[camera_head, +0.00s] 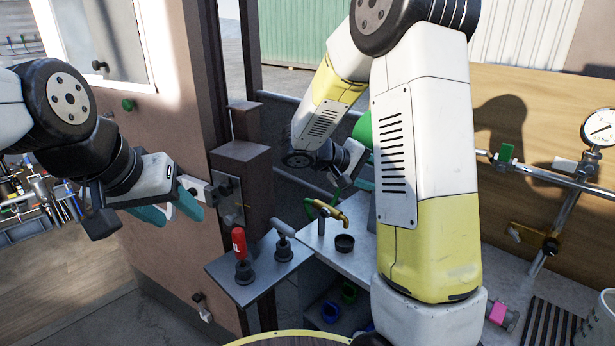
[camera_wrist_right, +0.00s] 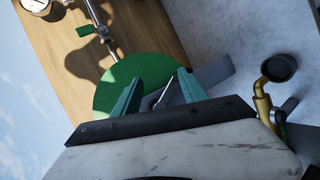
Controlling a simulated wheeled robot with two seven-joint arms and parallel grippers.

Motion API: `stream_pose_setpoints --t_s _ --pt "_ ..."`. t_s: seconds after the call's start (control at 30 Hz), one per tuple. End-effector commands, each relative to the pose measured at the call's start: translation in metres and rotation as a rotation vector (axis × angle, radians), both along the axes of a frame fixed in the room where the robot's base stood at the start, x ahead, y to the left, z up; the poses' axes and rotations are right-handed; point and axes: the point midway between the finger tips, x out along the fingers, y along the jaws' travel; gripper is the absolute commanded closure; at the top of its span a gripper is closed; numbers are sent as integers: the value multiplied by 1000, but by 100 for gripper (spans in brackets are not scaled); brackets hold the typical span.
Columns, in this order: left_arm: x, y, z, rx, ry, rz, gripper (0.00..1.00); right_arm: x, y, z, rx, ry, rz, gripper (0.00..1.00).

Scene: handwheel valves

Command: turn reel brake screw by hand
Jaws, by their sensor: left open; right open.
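A green round disc, which looks like the reel, shows in the right wrist view (camera_wrist_right: 118,78) and as a green patch beside my arm in the head view (camera_head: 362,130). My right gripper (camera_wrist_right: 158,82) is open, its two teal fingers in front of the disc. A thin grey piece (camera_wrist_right: 164,92) shows between the fingers; I cannot tell if it is the brake screw or if anything touches it. In the head view my right arm hides most of the reel. My left gripper (camera_head: 173,210) is open and empty, near the brown post at the left.
A red-handled lever (camera_head: 239,243) and a grey handle (camera_head: 283,245) stand on a metal shelf. A brass tap (camera_head: 328,209) and black cup (camera_head: 344,243) are on the counter. A gauge (camera_head: 600,128) and pipe with a green handle (camera_head: 504,155) are at the right.

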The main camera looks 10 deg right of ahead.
Motion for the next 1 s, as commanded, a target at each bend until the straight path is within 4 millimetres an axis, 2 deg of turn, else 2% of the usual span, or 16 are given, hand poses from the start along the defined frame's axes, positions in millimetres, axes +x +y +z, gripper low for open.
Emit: stream_pose_setpoints --t_s 0.03,0.2,0.3,0.4,0.5,0.63,1.0 --pt "0 0 0 0 0 0 50 23 7 -11 -72 -15 43 50" --pt "0 0 0 0 0 0 50 97 42 -40 -272 -149 226 50" --pt "0 0 0 0 0 0 50 128 70 -61 -339 -231 339 50" --pt "0 0 0 0 0 0 50 149 95 -78 -373 -298 430 50" --pt "0 0 0 0 0 0 50 159 111 -89 -386 -341 487 50" --pt "0 0 0 0 0 0 50 165 117 -93 -390 -363 514 50" --pt "0 0 0 0 0 0 50 190 92 -92 -389 -362 510 50"
